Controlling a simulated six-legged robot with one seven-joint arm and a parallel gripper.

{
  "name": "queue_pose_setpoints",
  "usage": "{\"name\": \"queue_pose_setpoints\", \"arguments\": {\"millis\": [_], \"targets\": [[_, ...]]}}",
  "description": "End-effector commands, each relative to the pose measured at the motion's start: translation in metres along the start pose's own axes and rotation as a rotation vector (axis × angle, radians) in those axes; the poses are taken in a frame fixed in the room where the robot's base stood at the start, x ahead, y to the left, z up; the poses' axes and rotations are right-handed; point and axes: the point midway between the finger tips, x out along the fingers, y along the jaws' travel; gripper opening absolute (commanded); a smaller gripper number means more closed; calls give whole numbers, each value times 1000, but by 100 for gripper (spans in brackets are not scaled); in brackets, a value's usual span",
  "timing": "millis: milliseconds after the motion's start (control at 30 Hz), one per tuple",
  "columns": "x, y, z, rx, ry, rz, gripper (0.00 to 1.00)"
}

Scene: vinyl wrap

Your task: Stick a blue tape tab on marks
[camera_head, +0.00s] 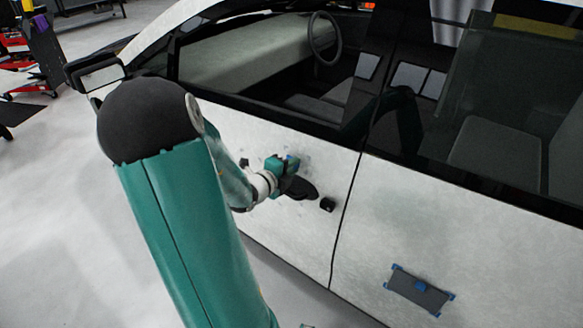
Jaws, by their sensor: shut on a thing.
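My gripper (290,164) is at the end of my teal arm, close against the white front door (312,145) of a car. It is shut on a small blue tape tab (291,158), of which only a bit shows at the fingertips. Faint marks (304,160) show on the door beside the gripper. I cannot tell whether the tab touches the door. My gripper hides part of the door surface behind it.
A dark door handle (299,188) and a small black piece (327,205) sit just below and right of my gripper. On the rear door, a grey rectangular patch (405,287) has blue tabs at its corners and top edge. A side mirror (98,76) sticks out at left.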

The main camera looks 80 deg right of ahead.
Motion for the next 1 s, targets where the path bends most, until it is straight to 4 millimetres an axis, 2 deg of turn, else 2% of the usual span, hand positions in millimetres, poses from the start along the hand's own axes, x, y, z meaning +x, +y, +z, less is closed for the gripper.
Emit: {"name": "queue_pose_setpoints", "arguments": {"millis": [1000], "targets": [[13,0,0,1,0,-1,0]]}}
